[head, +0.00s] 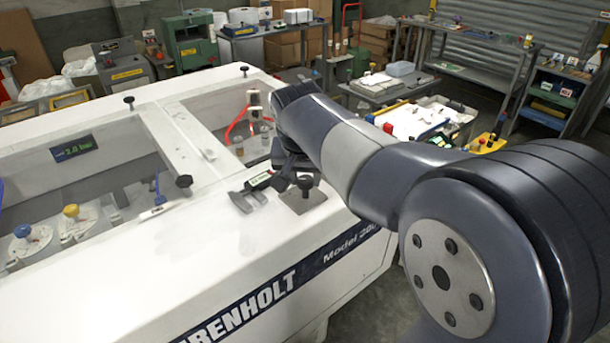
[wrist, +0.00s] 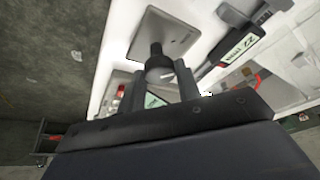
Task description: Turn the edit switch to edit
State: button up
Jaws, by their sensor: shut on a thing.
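The edit switch shows as a black knob (head: 305,182) on a grey metal plate (head: 304,201), near the front edge of the white machine top. In the wrist view the knob (wrist: 157,65) stands between the fingers of my gripper (wrist: 158,78), in front of the plate (wrist: 175,35). My gripper (head: 291,178) comes in from above and behind the knob in the head view and is shut on it. My arm hides part of the gripper there. I cannot read any edit marking on the plate or which way the knob points.
Glass jars with a red tube (head: 246,137) stand in the recess behind.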

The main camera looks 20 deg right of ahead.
jog(key=c, duration=0.3)
jog(key=shift+m, duration=0.3)
jog(key=m+h, duration=0.1)
jog(key=m, duration=0.2)
jog(key=shift+w+a+g+b, duration=0.1)
jog(key=shift+a+g+b, duration=0.05)
jog(key=shift+g+b, duration=0.25)
jog(key=m, duration=0.2)
jog(key=m+g+h, duration=0.1)
jog(key=m, duration=0.2)
jog(key=shift+w+g, duration=0.15)
jog(key=shift+g, duration=0.15)
jog(key=m, duration=0.2)
jog(key=m+g, duration=0.1)
jog(key=m, duration=0.1)
jog(key=shift+w+a+m+g+h, duration=0.1)
jog(key=shift+w+m+g+h, duration=0.05)
jog(key=shift+m+g+h, duration=0.15)
jog(key=m+g+p, duration=0.1)
jog(key=m, duration=0.3)
jog(key=shift+w+m+g, duration=0.1)
jog(key=shift+m+g, duration=0.2)
jog(key=shift+g, duration=0.1)
